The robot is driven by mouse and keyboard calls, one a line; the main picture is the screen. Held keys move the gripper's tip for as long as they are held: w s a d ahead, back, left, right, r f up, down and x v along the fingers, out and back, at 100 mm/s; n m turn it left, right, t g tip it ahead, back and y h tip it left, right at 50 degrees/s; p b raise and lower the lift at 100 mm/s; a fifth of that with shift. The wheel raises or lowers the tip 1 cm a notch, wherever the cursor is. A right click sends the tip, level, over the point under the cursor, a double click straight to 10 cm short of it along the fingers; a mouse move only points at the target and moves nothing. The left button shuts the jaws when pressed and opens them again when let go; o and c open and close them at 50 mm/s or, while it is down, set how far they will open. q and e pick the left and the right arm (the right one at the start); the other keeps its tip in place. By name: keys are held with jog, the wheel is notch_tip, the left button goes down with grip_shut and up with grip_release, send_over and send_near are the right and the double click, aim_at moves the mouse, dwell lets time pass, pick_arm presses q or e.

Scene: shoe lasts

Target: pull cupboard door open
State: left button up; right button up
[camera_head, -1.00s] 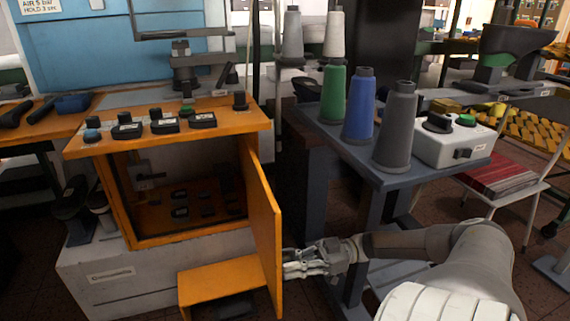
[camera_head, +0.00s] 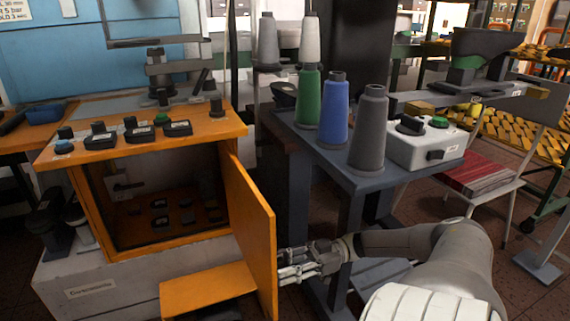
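The orange cupboard (camera_head: 90,207) stands at the left, its front uncovered and its dark inside in view with several small black items. Its orange door (camera_head: 249,232) hangs on the right side and is swung well open toward me. My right gripper (camera_head: 284,263) is at the lower outer side of the door, fingers pointing left at it. The fingers look spread with nothing between them; whether the tips touch the door I cannot tell. My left gripper is not in view.
A blue-grey table (camera_head: 330,168) with green, blue and grey thread cones and a white control box (camera_head: 425,148) stands close behind my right arm. An orange step (camera_head: 207,288) juts out below the cupboard. A red-topped stool (camera_head: 480,178) is at the right.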

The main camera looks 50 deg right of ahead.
jog(key=v, duration=1.2)
dwell(0.7)
jog(key=shift+d, duration=0.1)
